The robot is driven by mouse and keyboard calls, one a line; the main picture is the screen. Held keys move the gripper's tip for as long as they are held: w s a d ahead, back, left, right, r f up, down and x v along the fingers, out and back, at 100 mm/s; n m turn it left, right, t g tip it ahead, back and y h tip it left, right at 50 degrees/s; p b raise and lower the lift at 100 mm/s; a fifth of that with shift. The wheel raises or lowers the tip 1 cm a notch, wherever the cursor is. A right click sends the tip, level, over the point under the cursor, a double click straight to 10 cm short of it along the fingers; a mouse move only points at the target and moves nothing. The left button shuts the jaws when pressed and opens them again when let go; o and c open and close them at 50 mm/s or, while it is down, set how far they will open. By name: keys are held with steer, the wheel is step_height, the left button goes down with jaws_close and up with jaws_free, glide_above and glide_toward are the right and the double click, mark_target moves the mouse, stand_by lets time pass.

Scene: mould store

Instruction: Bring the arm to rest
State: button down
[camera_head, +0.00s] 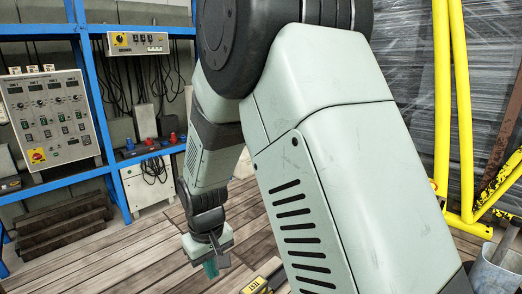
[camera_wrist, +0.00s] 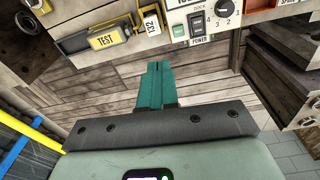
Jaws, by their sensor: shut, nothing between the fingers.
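My arm fills the middle of the head view and hangs down. My gripper (camera_head: 210,269) is at its lower end, above the wooden planks (camera_head: 165,262), with teal fingers pointing down. In the wrist view my gripper (camera_wrist: 157,68) shows its two teal fingers together, with nothing between them. The fingers seem apart from everything around them. My own arm hides much of the middle of the head view.
A yellow and black TEST device (camera_head: 260,283) lies near the bottom; it also shows in the wrist view (camera_wrist: 103,40), near a control box (camera_wrist: 215,20). A blue shelf (camera_head: 92,80) with a control panel (camera_head: 50,118) stands left. Yellow bars (camera_head: 461,110) and a bucket (camera_head: 494,270) are right.

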steer(key=s+d+r+m+t, duration=0.1)
steer(key=s+d+r+m, duration=0.15)
steer(key=d+r, duration=0.55)
steer(key=s+d+r+m+t, duration=0.25)
steer(key=d+r, duration=0.35)
steer(key=r, duration=0.5)
steer(key=s+d+r+m, duration=0.1)
steer(key=s+d+r, duration=0.1)
steer(key=s+d, duration=0.2)
steer(key=s+d+r+m+t, duration=0.1)
steer(key=s+d+r, duration=0.2)
steer(key=s, duration=0.6)
steer(key=shift+d+r+m, duration=0.3)
steer(key=shift+d, duration=0.2)
steer(key=shift+w, duration=0.1)
